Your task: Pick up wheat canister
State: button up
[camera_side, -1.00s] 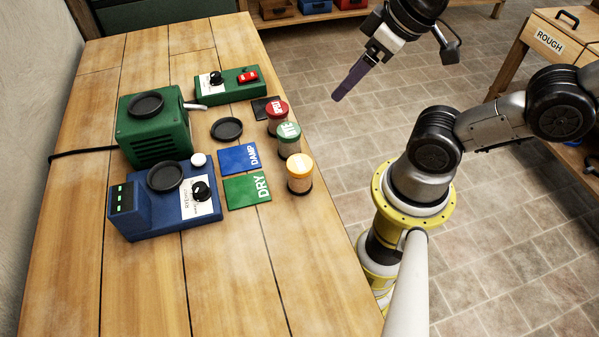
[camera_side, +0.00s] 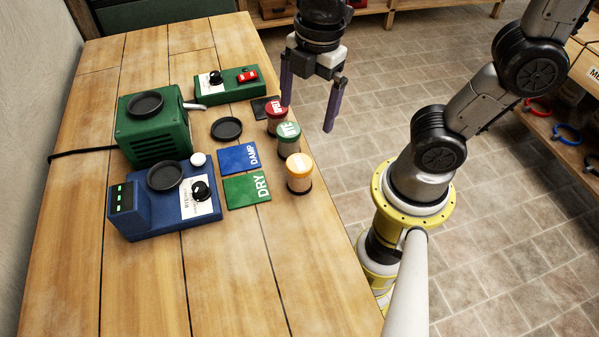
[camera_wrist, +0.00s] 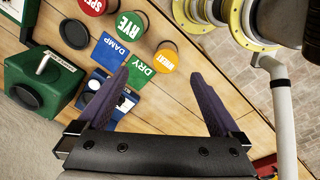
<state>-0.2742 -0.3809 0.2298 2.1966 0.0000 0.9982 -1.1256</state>
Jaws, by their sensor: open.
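The wheat canister (camera_side: 299,175) has a yellow-orange lid and stands upright near the table's right edge, nearest the side camera of three canisters. Its lid, marked WHEAT, shows in the wrist view (camera_wrist: 165,60) ahead of and between the fingertips. My gripper (camera_side: 307,117) is open and empty, raised at the table's right edge near the red and green canisters. In the wrist view my gripper (camera_wrist: 160,75) has its purple fingers spread wide, with nothing between them touching.
The green-lidded rye canister (camera_side: 289,140) and a red-lidded canister (camera_side: 277,118) stand in line beyond it. A green DRY card (camera_side: 246,190) and blue DAMP card (camera_side: 238,159) lie left. A blue device (camera_side: 165,205) and green machine (camera_side: 152,135) stand farther left. The near tabletop is clear.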

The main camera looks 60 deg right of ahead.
aim_at(302, 163)
jog(key=a+f, duration=0.1)
jog(key=a+f+n+g, duration=0.1)
jog(key=shift+s+a+f, duration=0.15)
jog(key=shift+f, duration=0.25)
notch_tip(302, 163, down, 8)
jog(key=shift+r, duration=0.2)
jog(key=shift+w+a+f, duration=0.1)
jog(key=shift+f, duration=1.35)
jog(key=shift+w+a+f, duration=0.1)
jog(key=shift+f, duration=1.3)
jog(key=shift+c, duration=0.3)
grip_shut()
jog(key=shift+r, duration=0.1)
